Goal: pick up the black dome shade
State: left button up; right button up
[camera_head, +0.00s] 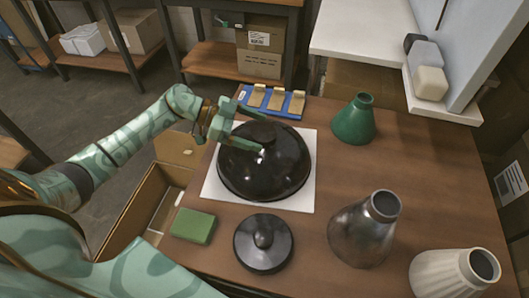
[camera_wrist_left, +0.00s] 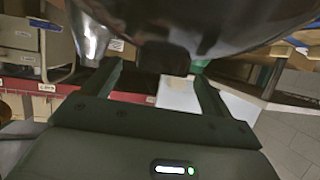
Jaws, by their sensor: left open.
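The black dome shade (camera_head: 280,170) rests dome-up on a white square sheet (camera_head: 218,190) on the brown table. My left gripper (camera_head: 262,133) reaches in from the left over the top of the shade. It is open, with its two fingers spread on either side of the shade's dark top neck. In the left wrist view the glossy shade (camera_wrist_left: 235,22) fills the upper edge, with its neck (camera_wrist_left: 165,58) between the finger ends (camera_wrist_left: 158,78). I cannot tell whether a finger touches the neck. My right gripper is not in view.
A black lid with a knob (camera_head: 263,250), a green block (camera_head: 194,226), a dark metallic shade (camera_head: 362,235), a ribbed cream shade (camera_head: 445,274) and a green shade (camera_head: 354,120) stand around it. A blue tray with wooden pieces (camera_head: 271,102) lies behind. An open cardboard box (camera_head: 150,205) is at left.

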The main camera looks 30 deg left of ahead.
aim_at(263, 132)
pick_arm(q)
jog(key=x, duration=0.3)
jog(key=shift+w+f, duration=0.15)
grip_shut()
